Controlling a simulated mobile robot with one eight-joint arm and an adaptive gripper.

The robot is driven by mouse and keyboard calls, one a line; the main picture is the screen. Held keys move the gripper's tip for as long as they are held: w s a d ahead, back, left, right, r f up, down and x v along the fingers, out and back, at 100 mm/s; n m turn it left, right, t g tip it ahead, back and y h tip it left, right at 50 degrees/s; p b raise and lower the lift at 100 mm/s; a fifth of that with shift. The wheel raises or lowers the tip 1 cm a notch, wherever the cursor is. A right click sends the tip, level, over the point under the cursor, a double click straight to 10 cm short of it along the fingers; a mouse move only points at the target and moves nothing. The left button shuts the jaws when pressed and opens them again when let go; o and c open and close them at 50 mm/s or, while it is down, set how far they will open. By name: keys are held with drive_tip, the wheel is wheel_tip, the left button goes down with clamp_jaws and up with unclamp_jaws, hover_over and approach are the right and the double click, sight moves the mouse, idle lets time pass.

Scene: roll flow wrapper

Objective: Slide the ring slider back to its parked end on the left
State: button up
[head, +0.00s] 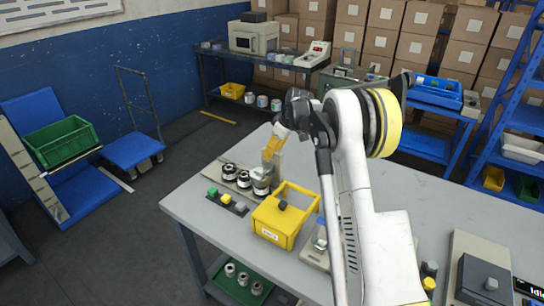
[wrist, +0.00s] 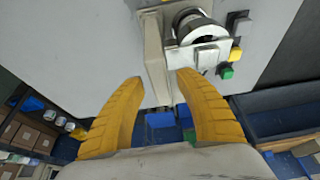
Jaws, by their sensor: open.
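My gripper (wrist: 160,80) has its yellow fingers spread wide, with nothing held between them. In the head view my gripper (head: 270,154) is over the back of the roll station at the table's left end. A silver ring with a dark core (wrist: 194,28) shows beyond the fingertips; I cannot tell if it is the ring slider. A small pale block (wrist: 207,57) sits beside it. An upright beige plate (wrist: 156,55) stands just beyond the gap between the fingers. In the head view several dark-and-silver rolls (head: 244,180) stand in a row.
A button strip with green (head: 212,191) and yellow (head: 226,199) buttons lies in front of the rolls. A yellow bin (head: 272,226) stands close to their right. A green tray (head: 237,285) sits below the table.

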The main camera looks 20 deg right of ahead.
drive_tip(key=shift+w+a+f, duration=0.1)
drive_tip(key=shift+w+f, duration=0.05)
drive_tip(key=shift+f, duration=0.2)
clamp_jaws()
drive_tip(key=shift+a, duration=0.1)
